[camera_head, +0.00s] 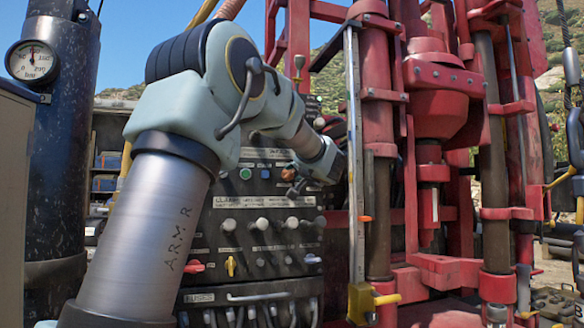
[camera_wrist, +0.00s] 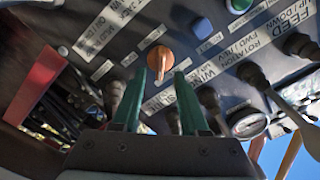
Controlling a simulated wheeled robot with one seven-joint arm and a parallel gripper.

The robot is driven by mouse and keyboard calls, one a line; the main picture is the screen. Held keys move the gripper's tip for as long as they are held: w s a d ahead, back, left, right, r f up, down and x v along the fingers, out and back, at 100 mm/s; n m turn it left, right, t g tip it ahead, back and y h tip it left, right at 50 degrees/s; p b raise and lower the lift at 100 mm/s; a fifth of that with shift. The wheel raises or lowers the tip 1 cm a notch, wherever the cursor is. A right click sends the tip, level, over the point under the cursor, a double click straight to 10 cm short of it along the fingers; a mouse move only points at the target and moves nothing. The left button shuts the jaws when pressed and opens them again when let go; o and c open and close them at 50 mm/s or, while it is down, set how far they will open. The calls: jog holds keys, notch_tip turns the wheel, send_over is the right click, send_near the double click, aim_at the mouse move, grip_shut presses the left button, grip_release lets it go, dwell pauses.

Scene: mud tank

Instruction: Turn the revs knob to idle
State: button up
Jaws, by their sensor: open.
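An orange knob (camera_wrist: 160,60) with a narrow pointer bar sits on the dark control panel in the wrist view. Its bar points toward the bottom of that view, between my fingers. It also shows in the head view as an orange knob (camera_head: 288,174) beside the end of my arm. My gripper (camera_wrist: 159,76) is open, with one green finger on each side of the knob's lower part. I cannot tell whether the fingertips touch it. No label reading revs or idle is legible to me.
The panel holds a green button (camera_head: 245,174), a blue button (camera_head: 265,174), a row of pale-topped levers (camera_head: 262,224), a red knob (camera_head: 194,266) and a yellow knob (camera_head: 230,265). In the wrist view, levers (camera_wrist: 252,76) stand close on the right. A red drill mast (camera_head: 380,150) rises beside the panel.

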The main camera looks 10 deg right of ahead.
aim_at(291, 173)
jog(key=shift+w+a+p, duration=0.15)
jog(key=shift+w+p, duration=0.1)
jog(key=shift+w, duration=0.55)
jog(key=shift+w+a+p, duration=0.1)
jog(key=shift+w+p, duration=0.15)
jog(key=shift+w, duration=0.5)
grip_shut()
